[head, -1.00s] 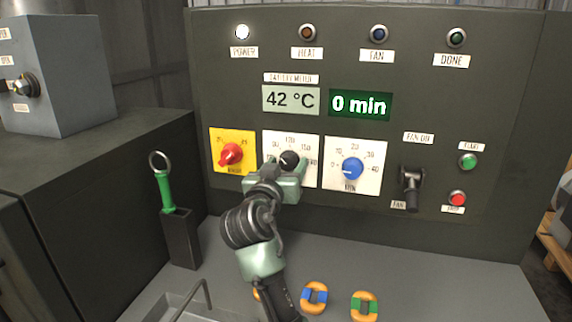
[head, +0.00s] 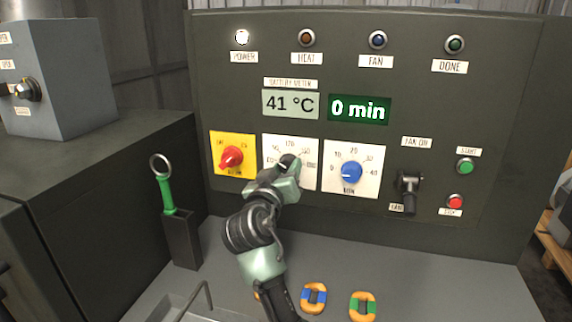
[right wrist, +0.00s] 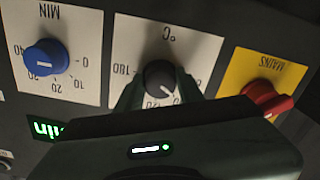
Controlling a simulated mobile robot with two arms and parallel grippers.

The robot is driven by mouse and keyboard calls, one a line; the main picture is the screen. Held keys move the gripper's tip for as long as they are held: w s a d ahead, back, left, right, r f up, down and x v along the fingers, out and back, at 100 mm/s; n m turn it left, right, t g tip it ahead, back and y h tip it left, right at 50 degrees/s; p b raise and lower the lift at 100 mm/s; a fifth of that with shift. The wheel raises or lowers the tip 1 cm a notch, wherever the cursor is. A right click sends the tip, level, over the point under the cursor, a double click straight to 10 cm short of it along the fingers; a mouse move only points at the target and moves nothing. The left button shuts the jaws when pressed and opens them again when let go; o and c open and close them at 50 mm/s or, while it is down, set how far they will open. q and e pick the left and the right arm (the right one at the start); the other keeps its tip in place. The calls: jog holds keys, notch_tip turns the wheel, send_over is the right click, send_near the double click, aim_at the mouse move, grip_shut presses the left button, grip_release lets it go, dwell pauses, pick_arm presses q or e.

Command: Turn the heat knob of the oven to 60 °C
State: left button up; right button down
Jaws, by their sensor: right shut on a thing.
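The black heat knob (head: 287,160) sits on a white °C dial plate (head: 270,143), mid-panel on the oven front. My right gripper (head: 285,172) is shut on it and hides part of the scale. In the right wrist view, upside down, the knob (right wrist: 160,77) is between the two fingers (right wrist: 160,90). Its white mark points to the lower right; the number there is hidden. The temperature display (head: 290,103) reads 41 °C. My left gripper is not in view.
The red mains knob (head: 231,158) is close on the left, the blue minutes knob (head: 351,172) on the right. A black fan lever (head: 409,190) and start (head: 465,166) and stop (head: 455,201) buttons are farther right. A green-handled tool (head: 166,190) stands in a holder at left.

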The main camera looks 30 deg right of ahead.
jog(key=n+p, duration=0.3)
jog(key=n, duration=0.1)
jog(key=shift+r, duration=0.15)
jog(key=shift+n+p, duration=0.65)
jog(key=shift+n, duration=0.35)
jog(key=c, duration=0.9)
grip_release()
jog(key=shift+a, duration=0.1)
jog(key=v, duration=0.7)
jog(key=shift+s+a, duration=0.25)
jog(key=shift+a, duration=0.05)
